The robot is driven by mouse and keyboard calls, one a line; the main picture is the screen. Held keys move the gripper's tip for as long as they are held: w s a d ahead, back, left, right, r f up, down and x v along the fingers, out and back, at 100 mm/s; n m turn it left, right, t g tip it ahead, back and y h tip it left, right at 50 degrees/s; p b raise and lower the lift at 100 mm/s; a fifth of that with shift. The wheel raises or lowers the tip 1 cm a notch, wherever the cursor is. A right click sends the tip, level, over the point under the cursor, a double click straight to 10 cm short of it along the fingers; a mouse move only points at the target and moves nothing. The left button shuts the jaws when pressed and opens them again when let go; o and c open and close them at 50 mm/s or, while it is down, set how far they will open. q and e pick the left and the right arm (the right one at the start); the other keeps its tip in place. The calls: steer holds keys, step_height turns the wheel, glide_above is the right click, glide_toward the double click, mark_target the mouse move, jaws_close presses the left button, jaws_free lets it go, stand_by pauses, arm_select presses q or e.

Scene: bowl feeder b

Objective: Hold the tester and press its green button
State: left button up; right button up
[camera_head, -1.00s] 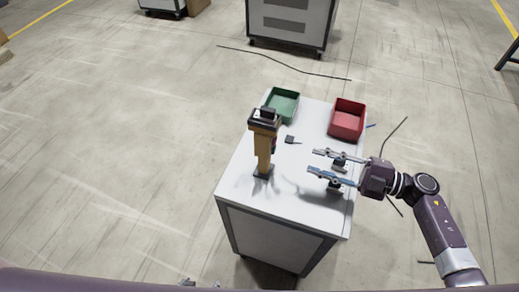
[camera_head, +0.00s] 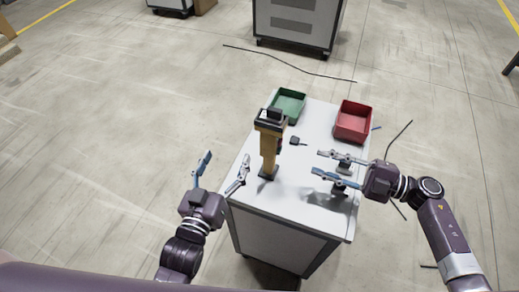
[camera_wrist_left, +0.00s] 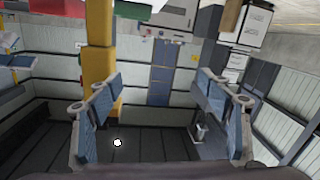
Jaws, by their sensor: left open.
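The tester (camera_head: 269,153) is a yellow upright body with a black top, standing on a dark foot on the white table. Its green button cannot be made out. My left gripper (camera_head: 225,164) is open and empty, to the left of the tester and apart from it. In the left wrist view the tester (camera_wrist_left: 99,62) appears as a yellow column beyond the left-hand finger, and nothing is between the blue fingers of my left gripper (camera_wrist_left: 156,88). My right gripper (camera_head: 318,162) has its fingers apart, over the table's right side, to the right of the tester.
A green bin (camera_head: 287,104) and a red bin (camera_head: 353,122) stand at the back of the white table (camera_head: 270,206). A small dark part (camera_head: 295,141) lies behind the tester. A cart (camera_head: 297,25) and a floor cable (camera_head: 290,64) are further off.

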mark_target(268, 135)
arm_select(q)
steer(key=d+r+m, duration=0.1)
steer(key=d+r, duration=0.1)
steer(key=d, duration=0.1)
steer(key=s+d+r+m+h, duration=0.1)
steer(key=d+r, duration=0.2)
steer(key=s+d+r+m+h, duration=0.1)
steer(key=d+r, duration=0.1)
steer(key=d, duration=0.1)
steer(key=shift+r+m, duration=0.3)
steer(key=shift+w+d+r, duration=0.1)
steer(key=shift+w, duration=0.3)
steer(key=x, duration=0.6)
steer(key=shift+w+d, duration=0.1)
steer(key=shift+w, duration=0.3)
steer(key=c, duration=1.7)
steer(key=shift+c, duration=0.3)
arm_select(e)
jaws_close()
